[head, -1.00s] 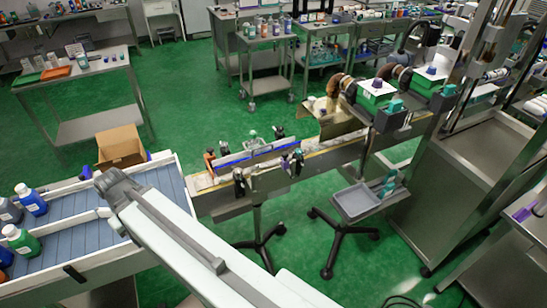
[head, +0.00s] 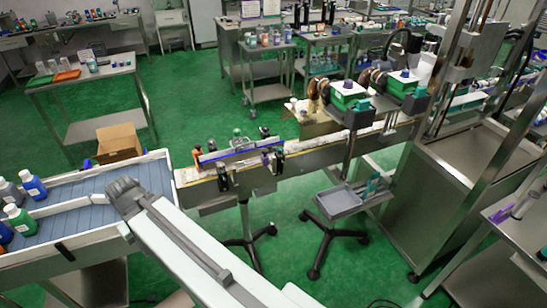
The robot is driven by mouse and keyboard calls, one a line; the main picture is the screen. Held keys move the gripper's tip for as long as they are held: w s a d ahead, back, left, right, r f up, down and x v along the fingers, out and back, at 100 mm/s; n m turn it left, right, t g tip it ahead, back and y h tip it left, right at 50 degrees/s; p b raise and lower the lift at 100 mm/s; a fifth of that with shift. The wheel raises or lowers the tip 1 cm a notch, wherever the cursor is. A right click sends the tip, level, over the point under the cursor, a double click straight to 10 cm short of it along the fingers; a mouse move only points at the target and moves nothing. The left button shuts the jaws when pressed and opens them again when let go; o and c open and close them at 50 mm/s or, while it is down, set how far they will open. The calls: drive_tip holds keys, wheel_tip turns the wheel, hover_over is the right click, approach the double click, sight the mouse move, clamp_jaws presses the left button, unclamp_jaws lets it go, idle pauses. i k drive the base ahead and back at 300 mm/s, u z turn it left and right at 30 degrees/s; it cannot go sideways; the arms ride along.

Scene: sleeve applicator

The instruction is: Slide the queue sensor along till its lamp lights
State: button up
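Several small dark devices and clamps sit along the blue-edged guide rail (head: 238,153) of the narrow conveyor in the middle of the head view. One black device (head: 223,178) is on the near side, and another (head: 264,132) is on the far side. I cannot tell which is the queue sensor, and I can make out no lit lamp. My gripper (head: 122,188) is at the end of my pale arm, over the blue slatted infeed table (head: 80,210), left of the rail and apart from it. Its fingers are too small and dark to show whether they are open.
Bottles, including a blue one (head: 33,186) and a green one (head: 20,220), stand at the infeed's left. A cardboard box (head: 118,140) is behind it. A grey tray (head: 338,200) and a wheeled stand are right of the rail. A steel cabinet (head: 460,165) blocks the right.

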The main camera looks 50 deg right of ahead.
sight(265, 158)
drive_tip(key=z, duration=3.6)
drive_tip(key=k, duration=0.9)
drive_tip(key=u, duration=1.6)
drive_tip(key=i, duration=0.5)
drive_tip(key=u, duration=0.05)
